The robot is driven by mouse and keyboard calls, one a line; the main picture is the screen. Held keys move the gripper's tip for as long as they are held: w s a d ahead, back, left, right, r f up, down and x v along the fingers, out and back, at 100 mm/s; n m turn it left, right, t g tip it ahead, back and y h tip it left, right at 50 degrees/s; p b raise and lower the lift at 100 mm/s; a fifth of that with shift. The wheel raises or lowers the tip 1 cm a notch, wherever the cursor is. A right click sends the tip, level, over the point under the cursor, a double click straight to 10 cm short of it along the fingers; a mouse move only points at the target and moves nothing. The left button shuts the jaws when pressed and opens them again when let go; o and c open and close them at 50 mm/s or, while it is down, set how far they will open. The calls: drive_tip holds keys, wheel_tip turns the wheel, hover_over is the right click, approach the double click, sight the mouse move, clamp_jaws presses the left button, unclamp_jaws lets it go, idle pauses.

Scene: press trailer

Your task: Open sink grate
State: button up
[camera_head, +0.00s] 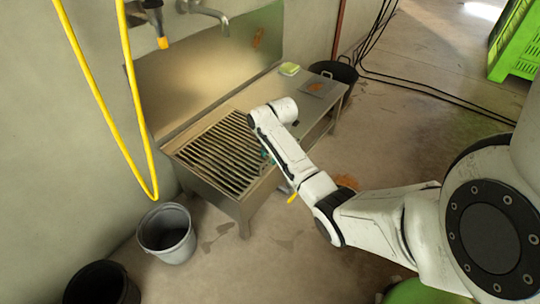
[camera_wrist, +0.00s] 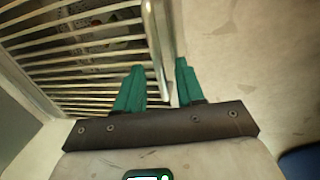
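The sink grate (camera_head: 225,158), a set of parallel metal bars, lies flat in the left part of the metal sink bench. In the wrist view the grate (camera_wrist: 75,50) fills the upper left, with its bars running to a pale metal edge (camera_wrist: 157,45). My gripper (camera_wrist: 160,68) has two green fingers standing apart, one on the grate side and one on the outer side of this edge. I cannot tell whether they touch it. In the head view my gripper (camera_head: 265,155) is at the grate's right front side, mostly hidden by my arm.
A green-yellow sponge (camera_head: 289,69) and a flat square plate (camera_head: 318,86) lie on the bench's right part. A grey bucket (camera_head: 167,233) and a dark bucket (camera_head: 102,284) stand on the floor at left. A yellow hose (camera_head: 140,130) hangs nearby. Taps (camera_head: 203,10) are above.

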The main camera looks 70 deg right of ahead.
drive_tip(key=shift+c, duration=0.5)
clamp_jaws()
drive_tip(key=shift+r, duration=0.1)
